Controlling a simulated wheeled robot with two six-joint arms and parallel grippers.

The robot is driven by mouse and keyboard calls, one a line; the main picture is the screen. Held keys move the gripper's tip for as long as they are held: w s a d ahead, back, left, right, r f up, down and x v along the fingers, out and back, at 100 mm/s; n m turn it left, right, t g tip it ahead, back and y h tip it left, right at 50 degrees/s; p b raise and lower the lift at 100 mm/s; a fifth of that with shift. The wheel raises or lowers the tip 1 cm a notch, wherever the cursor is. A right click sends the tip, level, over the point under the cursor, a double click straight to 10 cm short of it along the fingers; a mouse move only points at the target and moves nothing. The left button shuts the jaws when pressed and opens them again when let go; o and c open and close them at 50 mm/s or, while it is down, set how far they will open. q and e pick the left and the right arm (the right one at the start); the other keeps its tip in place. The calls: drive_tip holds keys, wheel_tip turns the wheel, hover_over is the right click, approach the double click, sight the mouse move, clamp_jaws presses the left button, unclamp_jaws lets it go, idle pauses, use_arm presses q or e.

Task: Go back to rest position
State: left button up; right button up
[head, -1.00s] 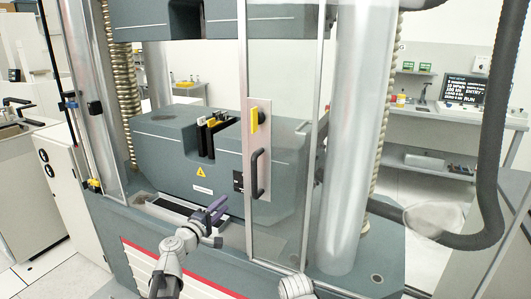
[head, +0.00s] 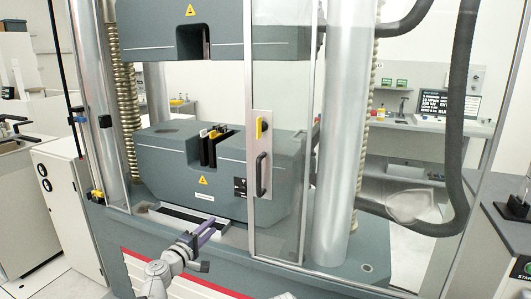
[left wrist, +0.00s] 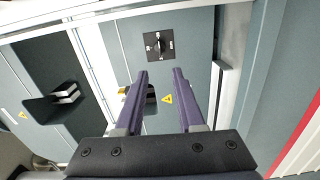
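My left gripper (head: 212,229), with purple fingers, is low in the head view, in front of the testing machine's base. In the left wrist view its two fingers (left wrist: 160,74) stand apart with nothing between them. The grey machine has a lower grip block (head: 210,175) with a slot, and an upper block (head: 190,45) above it with a gap between. A small light and yellow piece (head: 212,133) sits at the lower slot. My right gripper is not in view; only a sliver of pale arm shows at the bottom edge.
A clear door with a handle (head: 262,175) and a thick metal column (head: 345,150) stand right of my left gripper. A black hose (head: 455,150) curves at the right. A white cabinet (head: 65,210) stands at the left. A bench with a monitor (head: 448,104) is behind.

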use_arm(q)
drive_tip(key=s+d+f+m+g+h+p, duration=0.1)
drive_tip(key=s+d+f+m+g+p, duration=0.1)
drive_tip(key=s+d+f+m+g, duration=0.3)
drive_tip(key=s+d+m+g+p, duration=0.1)
drive_tip(key=s+d+m+g, duration=0.15)
drive_tip(key=d, duration=0.35)
drive_tip(key=s+d+f+m+g+h+p, duration=0.1)
drive_tip(key=s+d+f+m+g+p, duration=0.1)
drive_tip(key=s+d+f+m, duration=0.3)
drive_tip(key=s+a+f+m+g+y+p, duration=0.1)
drive_tip(key=s+a+m+g+y+p, duration=0.1)
drive_tip(key=s+y, duration=0.3)
drive_tip(key=s+a+m+g+y+p, duration=0.2)
drive_tip(key=s+g+y, duration=0.3)
drive_tip(key=s, duration=0.6)
drive_tip(key=shift+s+f+y+p, duration=0.3)
drive_tip(key=shift+s+f+p, duration=0.05)
drive_tip(key=shift+f, duration=0.05)
